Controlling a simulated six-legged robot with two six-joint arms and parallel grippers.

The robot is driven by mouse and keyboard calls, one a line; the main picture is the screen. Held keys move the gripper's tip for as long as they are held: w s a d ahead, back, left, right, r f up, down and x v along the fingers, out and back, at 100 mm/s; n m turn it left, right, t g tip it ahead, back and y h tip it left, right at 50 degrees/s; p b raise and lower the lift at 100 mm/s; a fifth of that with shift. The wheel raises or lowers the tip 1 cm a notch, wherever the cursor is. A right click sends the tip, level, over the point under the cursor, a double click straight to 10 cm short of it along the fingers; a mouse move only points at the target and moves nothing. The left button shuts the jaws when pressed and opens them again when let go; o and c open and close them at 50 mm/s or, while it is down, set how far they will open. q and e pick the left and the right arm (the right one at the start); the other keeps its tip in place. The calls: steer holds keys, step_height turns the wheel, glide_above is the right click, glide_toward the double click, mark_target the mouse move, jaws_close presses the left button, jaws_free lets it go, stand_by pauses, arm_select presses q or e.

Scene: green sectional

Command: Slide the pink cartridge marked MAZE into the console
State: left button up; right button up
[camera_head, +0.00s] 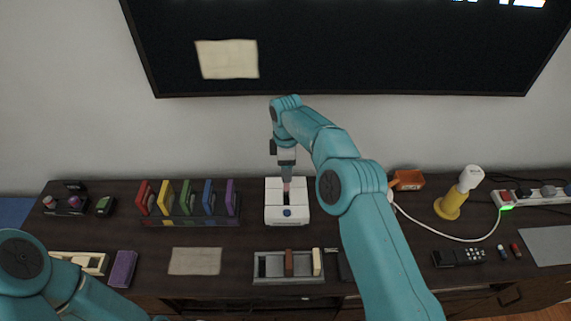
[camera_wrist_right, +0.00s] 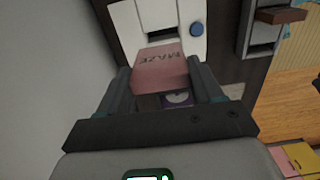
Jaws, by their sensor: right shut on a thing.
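The pink cartridge (camera_wrist_right: 160,68) has MAZE on its face in the right wrist view. In the head view only a small pink bit (camera_head: 287,186) shows under the gripper. My right gripper (camera_head: 287,172) is shut on it, with one finger on each side in the wrist view (camera_wrist_right: 163,92). The white console (camera_head: 287,214), with a blue button, sits on the dark cabinet top. The cartridge is at the console's slot area (camera_wrist_right: 158,16); I cannot tell how far in it is. My left arm shows at lower left, but its gripper is out of view.
A rack (camera_head: 190,220) of coloured cartridges stands left of the console. A grey tray (camera_head: 288,278) with dark, brown and cream pieces lies in front. A yellow-based lamp (camera_head: 450,205), an orange box (camera_head: 408,180), a remote (camera_head: 458,257) and a white cable are at right.

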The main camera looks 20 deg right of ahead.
steer(key=shift+s+d+f, duration=0.1)
steer(key=shift+f, duration=0.1)
steer(key=shift+s+f+b, duration=0.35)
steer(key=shift+f+b, duration=0.1)
steer(key=shift+b, duration=0.2)
steer(key=f, duration=0.1)
steer(key=f+b, duration=0.1)
steer(key=f, duration=0.1)
steer(key=shift+w+f+b, duration=0.15)
steer(key=shift+w+b, duration=0.15)
steer(key=shift+b, duration=0.05)
steer(key=shift+f, duration=0.3)
steer(key=shift+s+f+b, duration=0.1)
steer(key=shift+s+b, duration=0.1)
steer(key=shift+b, duration=0.15)
steer(key=shift+w+f, duration=0.1)
steer(key=shift+w, duration=0.15)
